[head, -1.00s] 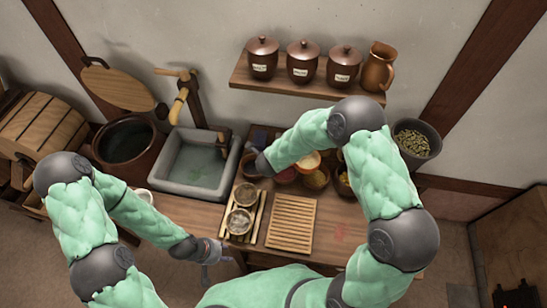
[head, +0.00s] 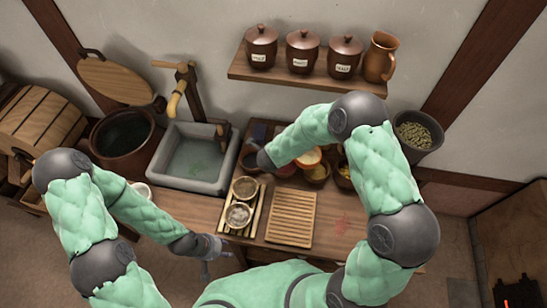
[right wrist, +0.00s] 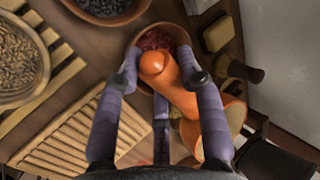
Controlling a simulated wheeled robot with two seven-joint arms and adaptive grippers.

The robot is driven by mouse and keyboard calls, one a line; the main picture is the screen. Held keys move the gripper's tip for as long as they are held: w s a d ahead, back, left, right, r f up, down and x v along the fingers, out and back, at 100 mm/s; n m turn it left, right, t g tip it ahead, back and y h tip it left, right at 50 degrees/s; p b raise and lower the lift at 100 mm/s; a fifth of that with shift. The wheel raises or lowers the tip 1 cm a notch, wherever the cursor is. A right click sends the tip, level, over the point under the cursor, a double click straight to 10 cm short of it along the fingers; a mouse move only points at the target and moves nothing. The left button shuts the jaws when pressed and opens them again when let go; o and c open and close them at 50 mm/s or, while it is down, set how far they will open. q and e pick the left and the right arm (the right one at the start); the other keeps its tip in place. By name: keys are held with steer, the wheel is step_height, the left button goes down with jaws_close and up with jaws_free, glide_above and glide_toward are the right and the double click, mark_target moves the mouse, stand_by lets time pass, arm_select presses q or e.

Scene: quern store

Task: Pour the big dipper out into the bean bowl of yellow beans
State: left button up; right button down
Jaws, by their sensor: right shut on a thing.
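My right gripper (right wrist: 160,80) is shut on the orange big dipper (right wrist: 183,98), a gourd-like ladle with a cream inside. In the head view the dipper (head: 311,156) shows just beyond my right forearm, above the bowls. What it holds cannot be told. In the right wrist view a bowl of red beans (right wrist: 158,38) lies behind the gripped part. A bowl with yellow contents (head: 345,173) is partly hidden behind my right arm; another bowl (head: 316,174) stands left of it. My left gripper (head: 212,261) is empty, fingers apart, by the table's front edge.
A slatted board (head: 291,218) and a rack with two round dishes (head: 238,215) lie on the table. A stone sink (head: 192,160) stands at left. A wall shelf (head: 305,84) holds lidded jars and a jug. The table's right part (head: 345,228) is clear.

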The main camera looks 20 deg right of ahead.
steer(key=shift+d+f+b, duration=0.15)
steer(key=shift+f+b, duration=0.45)
steer(key=shift+d+f+b, duration=0.15)
steer(key=shift+f+b, duration=0.45)
steer(key=shift+r, duration=0.3)
steer(key=shift+d+r+y+b, duration=0.1)
steer(key=shift+r+y+b, duration=0.45)
steer(key=shift+y+b, duration=0.05)
steer(key=shift+s+d+r+m+t+y+b, duration=0.1)
steer(key=shift+r+m+t+y+b, duration=0.35)
steer(key=shift+r+y+b, duration=0.8)
stand_by(0.4)
steer(key=shift+m+t+y, duration=0.35)
steer(key=shift+m+y, duration=0.2)
steer(key=shift+y, duration=0.3)
steer(key=shift+s+d+r+b, duration=0.1)
steer(key=shift+d+r+b, duration=0.15)
steer(key=shift+r+b, duration=0.5)
steer(key=shift+s+d+r+b, duration=0.1)
steer(key=shift+d+r+b, duration=0.2)
steer(key=shift+r+b, duration=0.45)
steer(key=shift+s+d+r+b, duration=0.1)
steer(key=shift+d+r+b, duration=0.15)
steer(key=shift+r+b, duration=0.5)
steer(key=shift+s+d+r+m+t+y+b, duration=0.15)
steer(key=shift+d+r+m+t+y+b, duration=0.1)
steer(key=shift+d+r+y+b, duration=0.6)
steer(key=shift+s+d+r+m+t+y+b, duration=0.1)
steer(key=shift+d+r+m+t+y+b, duration=0.2)
steer(key=shift+r+b, duration=0.5)
